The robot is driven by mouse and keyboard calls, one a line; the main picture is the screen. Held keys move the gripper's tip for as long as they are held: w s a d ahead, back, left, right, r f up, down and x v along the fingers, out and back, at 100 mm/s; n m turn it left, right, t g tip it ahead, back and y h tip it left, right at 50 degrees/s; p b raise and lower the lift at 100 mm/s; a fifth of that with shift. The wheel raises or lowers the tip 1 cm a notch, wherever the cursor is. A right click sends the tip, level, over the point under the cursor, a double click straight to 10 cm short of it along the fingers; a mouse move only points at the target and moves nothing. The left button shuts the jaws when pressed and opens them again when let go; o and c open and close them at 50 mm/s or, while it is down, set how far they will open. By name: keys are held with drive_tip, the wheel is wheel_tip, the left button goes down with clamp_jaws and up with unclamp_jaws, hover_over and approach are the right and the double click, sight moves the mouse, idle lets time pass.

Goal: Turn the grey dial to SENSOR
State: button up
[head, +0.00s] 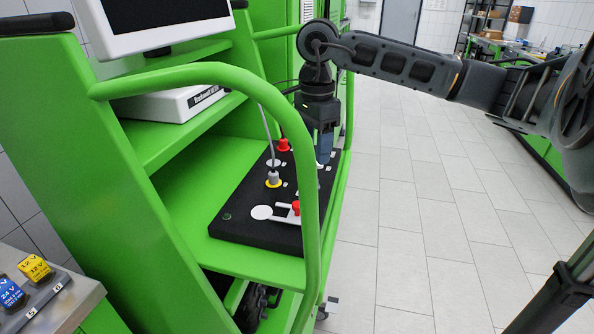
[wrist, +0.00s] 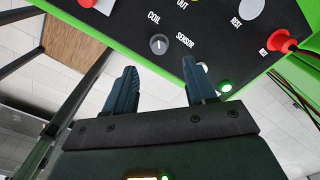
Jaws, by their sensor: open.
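The grey dial (wrist: 158,44) sits on the black panel, between the labels COIL and SENSOR in the wrist view. It carries a small light mark, but I cannot tell for sure which label the mark points to. My gripper (wrist: 159,66) is open and empty, with its two blue fingers on either side of the dial and apart from it. In the head view my gripper (head: 322,160) points down over the right edge of the black panel (head: 240,228). The dial cannot be made out there, near my gripper and the green rail.
A green rail (head: 310,215) curves in front of the panel.

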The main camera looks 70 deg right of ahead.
wheel_tip(320, 180, down, 7)
drive_tip(key=shift+f+p, duration=0.2)
drive_tip(key=shift+p, duration=0.6)
drive_tip(key=shift+c, duration=0.3)
clamp_jaws()
